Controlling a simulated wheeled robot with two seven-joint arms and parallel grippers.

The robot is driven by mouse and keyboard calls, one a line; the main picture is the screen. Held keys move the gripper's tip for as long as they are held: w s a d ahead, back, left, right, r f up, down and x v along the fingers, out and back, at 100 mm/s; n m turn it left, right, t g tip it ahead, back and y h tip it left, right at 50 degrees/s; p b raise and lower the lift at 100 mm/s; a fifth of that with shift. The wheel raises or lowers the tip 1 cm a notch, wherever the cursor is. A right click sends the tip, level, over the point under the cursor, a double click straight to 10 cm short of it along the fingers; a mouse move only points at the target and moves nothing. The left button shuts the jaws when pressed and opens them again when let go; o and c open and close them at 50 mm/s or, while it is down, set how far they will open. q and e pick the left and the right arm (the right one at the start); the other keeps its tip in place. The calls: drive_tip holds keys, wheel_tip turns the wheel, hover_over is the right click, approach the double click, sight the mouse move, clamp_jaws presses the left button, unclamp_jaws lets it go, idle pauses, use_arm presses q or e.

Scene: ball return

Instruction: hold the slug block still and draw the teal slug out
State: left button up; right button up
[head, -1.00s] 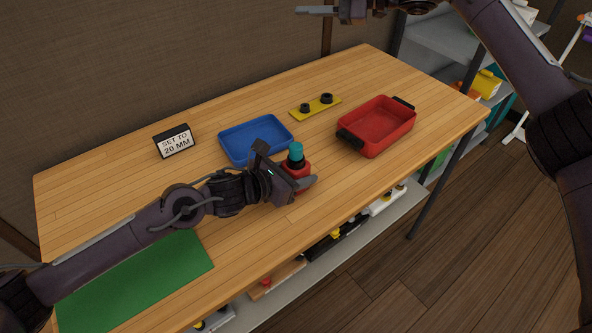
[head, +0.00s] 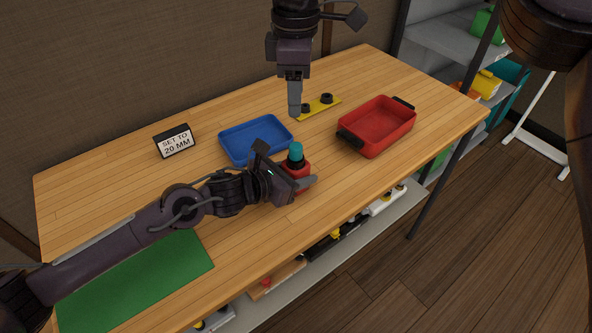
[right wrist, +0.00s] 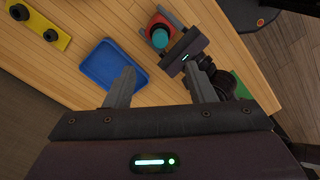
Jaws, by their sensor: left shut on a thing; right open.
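The slug block (head: 303,171) is red with a black collar on top and stands on the wooden table. The teal slug (head: 295,151) stands upright out of the collar. Both also show in the right wrist view, the teal slug (right wrist: 162,38) with a red edge of the slug block (right wrist: 157,19) beside it. My left gripper (head: 299,183) is shut on the slug block; its fingers hide part of the block. My right gripper (head: 295,112) points down above the back of the table, apart from the slug. Its two fingers are open and empty in the right wrist view (right wrist: 160,88).
A blue tray (head: 236,157) lies just behind the block. A yellow strip with two black rings (head: 316,109) lies further back. A red bin with black handles (head: 369,149) stands right. A "SET TO 20 MM" sign (head: 175,141) and green mat (head: 150,280) are left.

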sight(296, 145)
wheel_tip(296, 145, down, 12)
drive_tip(key=shift+r, duration=0.1)
idle(0.5)
drive_tip(key=c, duration=1)
drive_tip(key=o, duration=0.3)
drive_tip(key=shift+c, duration=1.1)
drive_tip(key=shift+r, duration=2.65)
